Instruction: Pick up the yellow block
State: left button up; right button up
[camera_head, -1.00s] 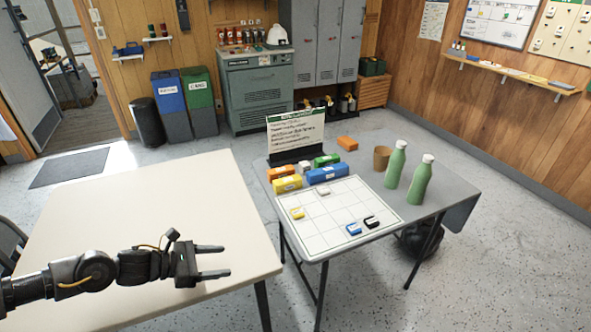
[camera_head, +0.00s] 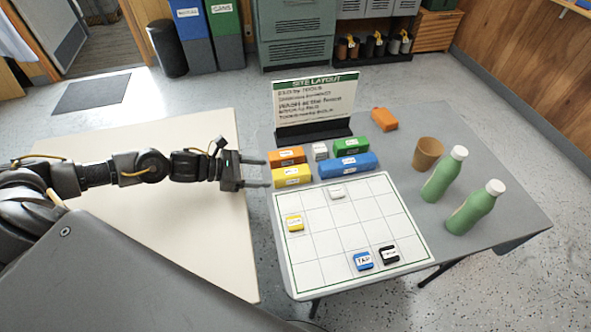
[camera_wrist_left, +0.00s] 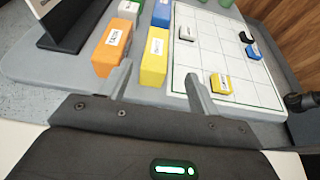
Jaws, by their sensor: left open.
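The yellow block (camera_head: 292,175) is a long block with a white label, lying at the left edge of the grey table, in front of an orange block (camera_head: 287,156). It also shows in the left wrist view (camera_wrist_left: 154,57). My left gripper (camera_head: 268,173) is open and empty, just left of the yellow block, its fingers pointing right. In the left wrist view the yellow block lies ahead, between the lines of the two fingers (camera_wrist_left: 158,80), apart from them. A small yellow piece (camera_head: 294,223) sits on the white grid board (camera_head: 322,245). My right gripper is not seen.
Blue (camera_head: 348,165), green (camera_head: 352,147) and white (camera_head: 320,151) blocks stand close to the yellow block. A sign (camera_head: 314,103) stands behind them. Two green bottles (camera_head: 475,207) and a brown cup (camera_head: 427,153) are at the right. A cream table (camera_head: 190,240) lies left.

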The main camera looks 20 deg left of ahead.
aim_at(285, 173)
pick_arm(q)
jog(key=p+x, duration=0.1)
jog(key=x, duration=0.2)
jog(key=shift+w+d+f, duration=0.1)
jog(key=shift+w+d, duration=0.15)
jog(key=shift+d, duration=0.05)
jog(key=shift+w+d+f, duration=0.25)
jog(key=shift+w+d, duration=0.2)
jog(key=shift+d, duration=0.05)
jog(key=p+x, duration=0.1)
jog(key=x, duration=0.2)
jog(key=shift+w+f+p, duration=0.25)
jog(key=shift+w+p, duration=0.15)
jog(key=shift+w+d+f, duration=0.25)
jog(key=shift+d, duration=0.2)
jog(key=c, duration=1.1)
jog(key=shift+c, duration=0.2)
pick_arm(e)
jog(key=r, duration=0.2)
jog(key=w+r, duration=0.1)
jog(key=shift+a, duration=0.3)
